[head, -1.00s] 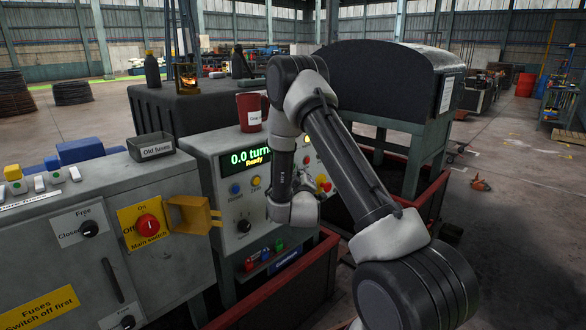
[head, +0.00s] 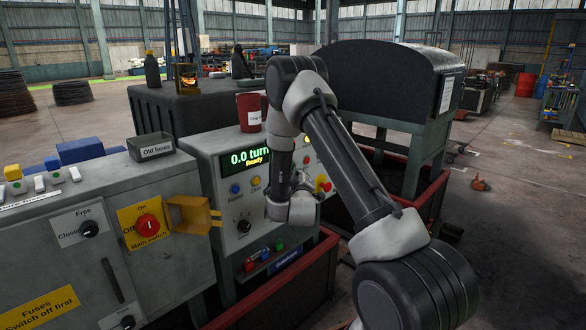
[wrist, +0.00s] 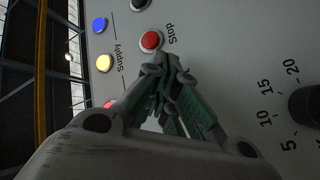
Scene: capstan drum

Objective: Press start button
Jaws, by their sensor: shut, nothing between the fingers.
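The control panel (head: 212,178) has a green display (head: 250,158) reading 0.0 turns, Ready. No button labelled Start can be read in either view; my arm hides the middle of the panel. In the wrist view a red button (wrist: 151,41) labelled Stop lies just beyond the fingertips. My gripper (wrist: 160,62) is shut and empty, pointing at the panel close to this button; whether it touches cannot be told. A blue lamp or button (wrist: 100,24) and a yellow one (wrist: 104,63) sit left of it, beside the word Supply.
A dark red mug (head: 250,112) stands on top of the panel. A dial with numbers (wrist: 304,105) is at the right in the wrist view. Left of the panel is a grey cabinet with a red main switch (head: 148,225) and an open yellow bracket (head: 190,214). Red-edged bins stand below.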

